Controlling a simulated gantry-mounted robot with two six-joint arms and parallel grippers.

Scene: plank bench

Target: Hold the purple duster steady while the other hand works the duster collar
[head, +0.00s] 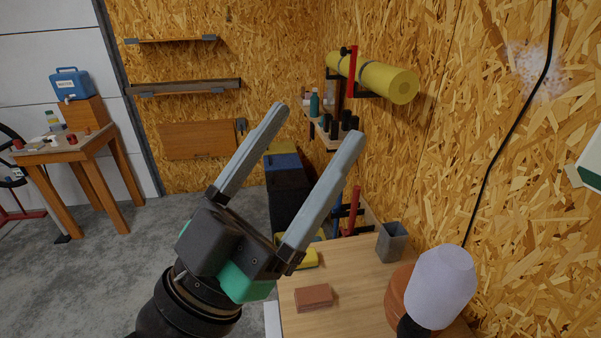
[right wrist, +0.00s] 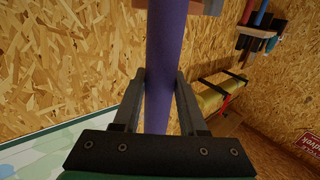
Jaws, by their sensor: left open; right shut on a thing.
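My left gripper (head: 316,124) is open and empty in the middle of the head view, its two long grey fingers pointing up and away above the floor and bench. In the right wrist view, my right gripper (right wrist: 160,78) is shut on the purple duster (right wrist: 167,35), whose shaft runs up between the fingers and out of the top of the picture. The duster's ends are out of that view, and I cannot make out the collar. My right gripper does not show clearly in the head view.
A pale lavender rounded thing (head: 441,284) stands at the bench's right, before a terracotta-coloured thing (head: 398,300); I cannot tell what it is. The bench (head: 350,272) also bears a grey cup (head: 391,243) and a brown block (head: 314,297). A yellow roll (head: 380,78) hangs on the wall.

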